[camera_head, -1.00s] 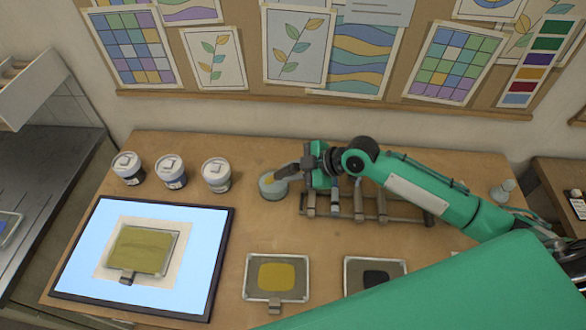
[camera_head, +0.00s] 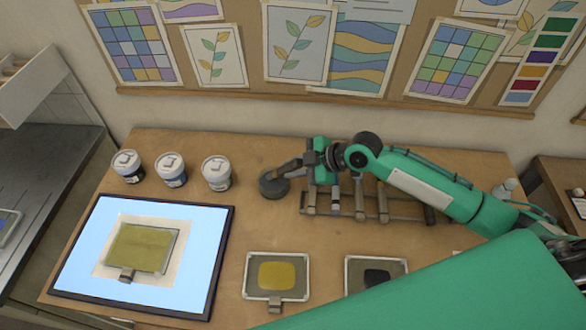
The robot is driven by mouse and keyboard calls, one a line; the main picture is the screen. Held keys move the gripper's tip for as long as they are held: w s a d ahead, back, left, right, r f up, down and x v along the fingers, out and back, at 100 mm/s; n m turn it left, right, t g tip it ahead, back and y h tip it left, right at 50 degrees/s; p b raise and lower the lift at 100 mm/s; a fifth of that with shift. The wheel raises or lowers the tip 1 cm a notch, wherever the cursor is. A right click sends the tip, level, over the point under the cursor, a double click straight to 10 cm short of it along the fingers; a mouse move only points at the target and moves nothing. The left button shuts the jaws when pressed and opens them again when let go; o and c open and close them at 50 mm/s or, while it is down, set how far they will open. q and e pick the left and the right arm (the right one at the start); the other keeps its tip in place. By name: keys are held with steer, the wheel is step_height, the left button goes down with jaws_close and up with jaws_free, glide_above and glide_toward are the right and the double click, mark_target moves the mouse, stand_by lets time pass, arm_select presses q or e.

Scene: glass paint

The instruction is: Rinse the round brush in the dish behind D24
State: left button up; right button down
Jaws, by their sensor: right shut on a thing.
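A small round dish (camera_head: 273,184) stands on the wooden table, left of the tool rack. It looks dark grey all over. My right gripper (camera_head: 288,170) reaches in from the right, with its fingertips at the dish's upper right edge. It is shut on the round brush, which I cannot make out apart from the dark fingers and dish. Whether the brush touches the dish is hidden. I cannot read a D24 label anywhere. My left gripper is not in view.
A rack (camera_head: 377,207) with several tools lies under my right arm. Three lidded jars (camera_head: 217,174) stand at the back left. A lit panel (camera_head: 195,265) bears an olive piece (camera_head: 142,247). A yellow-painted tile (camera_head: 277,276) and a black-painted tile (camera_head: 376,274) lie in front.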

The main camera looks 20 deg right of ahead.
steer(key=shift+s+a+p, duration=0.3)
steer(key=shift+a+p, duration=0.1)
steer(key=shift+w+d, duration=0.25)
steer(key=shift+d, duration=0.05)
stand_by(0.4)
steer(key=shift+s+d+r+p, duration=0.25)
steer(key=shift+s+r+p, duration=0.15)
steer(key=shift+r, duration=0.25)
steer(key=shift+s+d+r+p, duration=0.3)
steer(key=shift+r+p, duration=0.1)
steer(key=shift+r, duration=0.25)
steer(key=shift+s+d+r+p, duration=0.25)
steer(key=shift+s+r+p, duration=0.15)
steer(key=shift+r, duration=0.25)
steer(key=shift+r+p, duration=1.65)
steer(key=shift+r, duration=0.6)
steer(key=shift+f, duration=0.1)
